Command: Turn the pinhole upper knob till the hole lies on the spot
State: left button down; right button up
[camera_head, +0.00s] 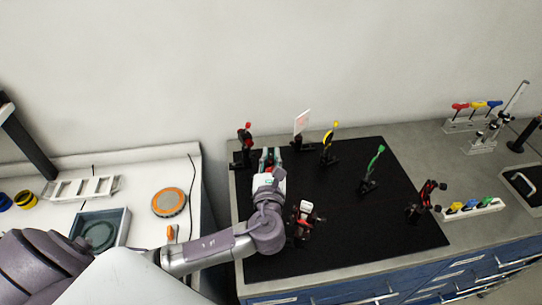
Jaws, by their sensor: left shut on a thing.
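My left gripper (270,156) reaches over the left part of the black breadboard (330,250), its fingers pointing to the back. It is shut on a small part at its fingertips, which fits the pinhole upper knob, but the fingers hide most of it. The pinhole's hole and the light spot cannot be made out. A dark mount with a red top (246,145) stands just left of the fingertips. A white card (302,122) with a faint reddish mark stands upright behind and to the right. My right gripper is not in view.
A yellow-topped mount (329,142), a green-topped mount (374,165) and a dark mount with red parts (425,198) stand on the breadboard. A white-and-red device (305,214) is close right of my left wrist. The breadboard's front right is clear.

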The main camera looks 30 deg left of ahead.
pick_arm(q)
jog(key=shift+f, duration=0.1)
jog(key=c, duration=1.1)
grip_release()
jog(key=v, duration=1.2)
